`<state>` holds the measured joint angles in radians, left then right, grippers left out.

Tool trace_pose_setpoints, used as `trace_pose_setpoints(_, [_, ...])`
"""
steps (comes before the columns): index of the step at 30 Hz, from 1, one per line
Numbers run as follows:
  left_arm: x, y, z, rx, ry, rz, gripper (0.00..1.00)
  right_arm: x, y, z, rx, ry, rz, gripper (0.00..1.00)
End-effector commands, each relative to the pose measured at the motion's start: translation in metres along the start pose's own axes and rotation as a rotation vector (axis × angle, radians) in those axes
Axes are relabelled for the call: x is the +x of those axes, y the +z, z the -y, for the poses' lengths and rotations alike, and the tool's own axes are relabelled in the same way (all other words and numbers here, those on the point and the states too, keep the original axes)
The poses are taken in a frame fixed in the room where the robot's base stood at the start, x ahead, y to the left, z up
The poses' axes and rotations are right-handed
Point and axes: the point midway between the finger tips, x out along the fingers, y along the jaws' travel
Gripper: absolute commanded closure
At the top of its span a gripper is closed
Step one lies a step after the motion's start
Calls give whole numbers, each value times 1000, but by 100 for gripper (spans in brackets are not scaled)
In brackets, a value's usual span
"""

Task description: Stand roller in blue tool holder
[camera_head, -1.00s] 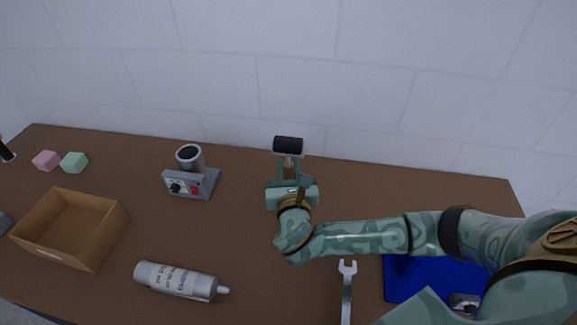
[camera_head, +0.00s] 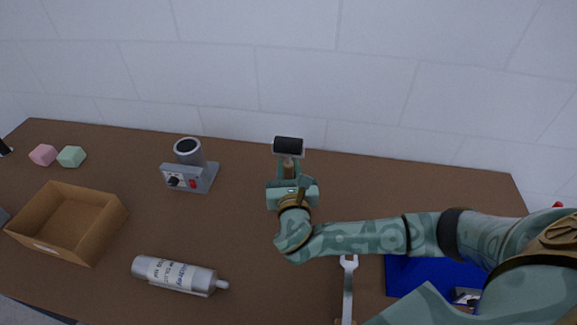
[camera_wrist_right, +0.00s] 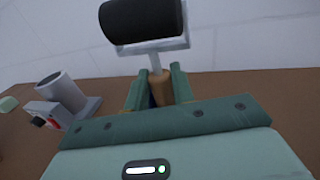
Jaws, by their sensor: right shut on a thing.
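The roller (camera_head: 288,147) has a black cylinder, a pale metal frame and a wooden handle. My right gripper (camera_head: 289,178) is shut on its handle and holds it upright, cylinder on top, over the back middle of the table. In the right wrist view, the roller (camera_wrist_right: 143,20) rises above the fingers, and the wooden handle sits between the fingertips of the right gripper (camera_wrist_right: 161,88). A small dark blue patch (camera_wrist_right: 152,100) shows beside the handle; I cannot tell if it is the tool holder. My left gripper is out of view.
A grey device with a cup (camera_head: 190,167) stands left of the gripper.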

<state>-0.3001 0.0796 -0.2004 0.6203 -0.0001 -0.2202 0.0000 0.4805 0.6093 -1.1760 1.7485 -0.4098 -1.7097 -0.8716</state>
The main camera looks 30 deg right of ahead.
Motion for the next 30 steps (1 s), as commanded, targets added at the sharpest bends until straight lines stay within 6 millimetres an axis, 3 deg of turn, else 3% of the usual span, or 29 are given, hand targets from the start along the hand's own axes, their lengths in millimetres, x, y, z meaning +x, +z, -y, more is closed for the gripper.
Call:
trace_pose_setpoints(20, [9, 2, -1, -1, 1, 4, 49, 0, -18, 0, 0, 0, 0, 100])
trace_pose_setpoints(21, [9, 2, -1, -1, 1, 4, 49, 0, -16, 0, 0, 0, 1, 65])
trace_pose_setpoints(23, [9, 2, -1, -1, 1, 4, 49, 0, -16, 0, 0, 0, 1, 50])
trace_pose_setpoints(30, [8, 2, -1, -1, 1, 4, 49, 0, -17, 0, 0, 0, -2, 50])
